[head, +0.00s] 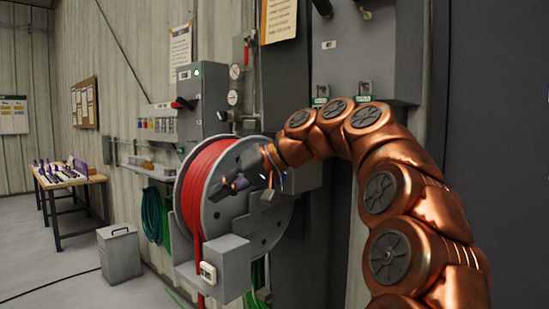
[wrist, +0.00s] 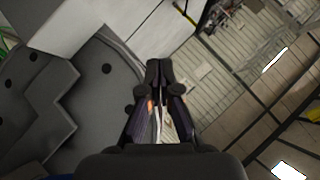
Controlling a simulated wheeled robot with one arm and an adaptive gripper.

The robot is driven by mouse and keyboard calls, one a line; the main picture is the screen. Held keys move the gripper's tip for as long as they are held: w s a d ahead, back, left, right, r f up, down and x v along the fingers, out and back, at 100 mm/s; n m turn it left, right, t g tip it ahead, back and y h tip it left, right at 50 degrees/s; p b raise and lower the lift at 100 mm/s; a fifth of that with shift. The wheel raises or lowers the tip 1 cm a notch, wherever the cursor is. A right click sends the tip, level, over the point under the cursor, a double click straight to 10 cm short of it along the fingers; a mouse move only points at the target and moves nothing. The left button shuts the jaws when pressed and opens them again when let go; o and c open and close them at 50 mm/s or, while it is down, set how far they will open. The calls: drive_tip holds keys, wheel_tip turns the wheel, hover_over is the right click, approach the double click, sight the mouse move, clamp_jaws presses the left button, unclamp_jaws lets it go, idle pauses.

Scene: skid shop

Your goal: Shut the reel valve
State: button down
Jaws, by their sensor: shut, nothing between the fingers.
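The hose reel (head: 208,170) is wound with red hose and has a grey side disc with holes. My gripper (head: 228,189) is in front of that disc in the head view, with its fingers shut and empty. In the wrist view the fingertips of my gripper (wrist: 158,66) are together beside the grey disc (wrist: 95,85). I cannot tell if they touch it. A grey fitting (head: 236,116) sits on the pipe above the reel. I cannot make out for certain which part is the reel valve; my arm and gripper hide part of the reel's middle.
A grey box (head: 203,98) with a red-handled switch (head: 182,103) and gauges (head: 235,72) are on the wall above the reel. A grey bin (head: 119,255) and a wooden table (head: 67,182) stand to the left.

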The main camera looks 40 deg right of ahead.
drive_tip(key=s+d+r+t, duration=0.1)
drive_tip(key=d+r+t, duration=0.1)
drive_tip(key=d, duration=0.5)
drive_tip(key=s+d+r+t+h, duration=0.1)
drive_tip(key=s+d+r+t, duration=0.1)
drive_tip(key=d+r, duration=0.3)
drive_tip(key=s+d+r+t+h, duration=0.1)
drive_tip(key=d+r, duration=0.3)
drive_tip(key=d, duration=0.5)
drive_tip(key=shift+s+d+r+m+t+b, duration=0.15)
drive_tip(key=shift+s+d+m+t+b, duration=0.3)
drive_tip(key=shift+t, duration=0.15)
drive_tip(key=b+x, duration=0.1)
drive_tip(key=x, duration=0.2)
drive_tip(key=b+x, duration=0.1)
drive_tip(key=x, duration=0.3)
drive_tip(key=f+x, duration=0.1)
drive_tip(key=x, duration=0.2)
drive_tip(key=shift+w+a+f+b, duration=0.15)
drive_tip(key=shift+b, duration=0.25)
drive_tip(key=shift+s+a+f+b, duration=0.15)
drive_tip(key=shift+a+f+b, duration=0.25)
drive_tip(key=shift+f+b, duration=0.25)
drive_tip(key=shift+s+a+f+b, duration=0.2)
drive_tip(key=shift+a+f+b, duration=0.3)
drive_tip(key=shift+b, duration=0.3)
